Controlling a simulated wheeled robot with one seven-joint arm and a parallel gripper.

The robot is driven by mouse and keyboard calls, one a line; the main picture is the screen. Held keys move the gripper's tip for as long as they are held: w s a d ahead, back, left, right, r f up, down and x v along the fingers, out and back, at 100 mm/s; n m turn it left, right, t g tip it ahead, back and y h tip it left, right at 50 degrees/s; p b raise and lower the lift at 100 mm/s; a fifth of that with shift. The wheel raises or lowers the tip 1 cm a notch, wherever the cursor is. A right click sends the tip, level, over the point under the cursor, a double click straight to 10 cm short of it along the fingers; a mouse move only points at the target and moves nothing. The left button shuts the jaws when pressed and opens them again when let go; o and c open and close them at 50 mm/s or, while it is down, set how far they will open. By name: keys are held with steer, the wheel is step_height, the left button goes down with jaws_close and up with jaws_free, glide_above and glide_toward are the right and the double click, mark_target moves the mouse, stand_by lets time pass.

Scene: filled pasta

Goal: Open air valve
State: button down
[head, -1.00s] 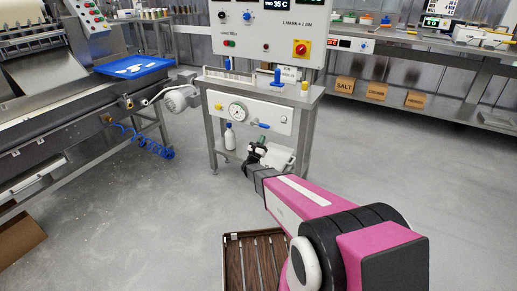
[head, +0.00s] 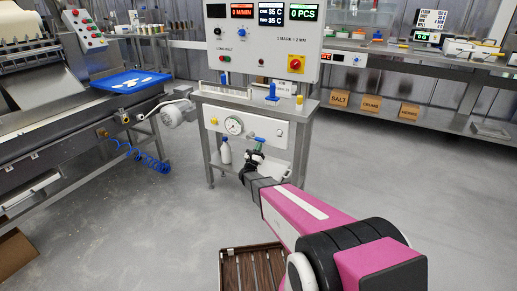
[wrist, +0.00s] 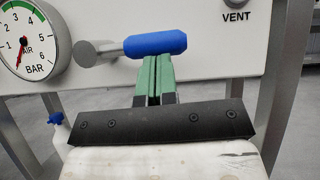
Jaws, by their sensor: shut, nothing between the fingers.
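The air valve has a blue lever handle (wrist: 155,43) on a grey stem on the white panel (wrist: 205,55), to the right of the AIR gauge (wrist: 33,40). The handle lies about level. The gauge needle points down near the low end. The handle also shows in the head view (head: 260,139), and so does the gauge (head: 233,125). My gripper (wrist: 153,62) has its green fingers shut together, with nothing between them. The fingertips are just below the blue handle in the wrist view; I cannot tell if they touch it.
A VENT button (wrist: 237,4) is at the panel's upper right. A white bottle (head: 225,152) stands below the panel. A control box (head: 262,45) stands above it. A conveyor machine (head: 60,130) is on the left. A brown slatted tray (head: 226,272) is in front. The grey floor is largely clear.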

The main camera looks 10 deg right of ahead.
steer(key=shift+s+r+n+y, duration=0.1)
steer(key=shift+r+n+y, duration=0.2)
steer(key=shift+n, duration=0.3)
steer(key=n+y, duration=0.1)
steer(key=n, duration=0.1)
steer(key=r+n+t+y, duration=0.1)
steer(key=r+n+y, duration=0.1)
steer(key=n+y, duration=0.1)
steer(key=shift+s+d+r+n+t, duration=0.1)
steer(key=shift+s+d+n+t, duration=0.1)
steer(key=shift+d+n+t, duration=0.15)
steer(key=w+a+r+n+g+y, duration=0.2)
steer(key=r+n+y, duration=0.5)
steer(key=n, duration=0.7)
steer(key=shift+w+a+g+y, duration=0.25)
steer(key=shift+a+g+y, duration=0.1)
steer(key=shift+a+y, duration=0.25)
